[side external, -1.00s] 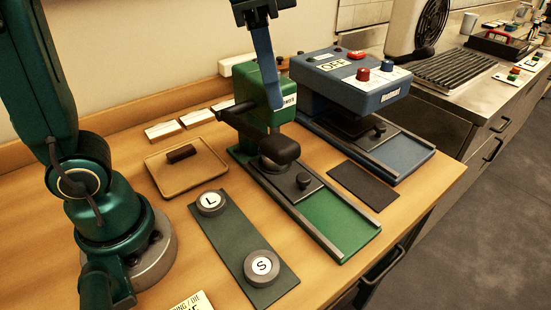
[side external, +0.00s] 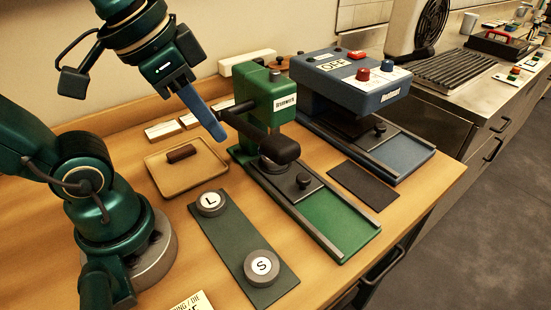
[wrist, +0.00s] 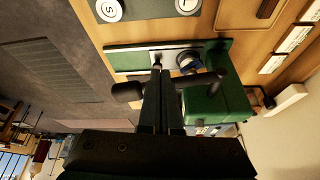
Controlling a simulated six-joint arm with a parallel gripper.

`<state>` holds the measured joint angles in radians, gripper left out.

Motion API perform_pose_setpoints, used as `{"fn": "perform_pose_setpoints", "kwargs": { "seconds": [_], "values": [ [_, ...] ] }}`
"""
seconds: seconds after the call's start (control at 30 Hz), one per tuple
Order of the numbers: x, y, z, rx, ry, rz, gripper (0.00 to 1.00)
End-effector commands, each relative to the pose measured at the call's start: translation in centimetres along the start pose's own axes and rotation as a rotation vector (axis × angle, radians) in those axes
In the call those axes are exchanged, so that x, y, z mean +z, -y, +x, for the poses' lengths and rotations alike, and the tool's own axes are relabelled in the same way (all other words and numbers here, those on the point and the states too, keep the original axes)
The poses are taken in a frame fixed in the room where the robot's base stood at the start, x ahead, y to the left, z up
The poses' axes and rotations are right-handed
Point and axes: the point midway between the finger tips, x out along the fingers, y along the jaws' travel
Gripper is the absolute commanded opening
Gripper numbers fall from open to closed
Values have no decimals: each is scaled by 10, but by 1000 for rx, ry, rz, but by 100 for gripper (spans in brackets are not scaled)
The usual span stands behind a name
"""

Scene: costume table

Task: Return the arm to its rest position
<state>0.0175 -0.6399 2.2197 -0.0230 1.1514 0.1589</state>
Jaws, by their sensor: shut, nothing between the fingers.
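My gripper (side external: 222,136) is shut and empty, its blue fingers together and tilted down to the right. I cannot tell whether there is a gap to the press handle (side external: 270,145). In the wrist view my gripper (wrist: 157,68) points toward the green press (wrist: 222,100) and its slide.
A wooden tray (side external: 160,186) holds a dark brown block (side external: 181,153). A dark green plate (side external: 233,236) carries round dies marked L (side external: 211,202) and S (side external: 261,266). A blue press (side external: 350,85) and a dark mat (side external: 363,186) stand right. A steel counter (side external: 455,85) lies beyond.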

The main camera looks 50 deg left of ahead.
Motion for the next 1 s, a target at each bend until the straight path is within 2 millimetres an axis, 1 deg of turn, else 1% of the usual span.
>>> {"fn": "perform_pose_setpoints", "kwargs": {
  "seconds": [0.03,0.1,0.2,0.3,0.4,1.0],
  "values": [
    [9,2,8,-12,-15,-34,0],
    [17,3,18,-22,-33,-73,0],
    [24,4,30,-30,-49,-117,0],
    [25,4,37,-34,-61,-150,0],
    [20,5,36,-35,-82,-166,0],
    [20,5,36,-35,-79,-165,0]
  ]
}}
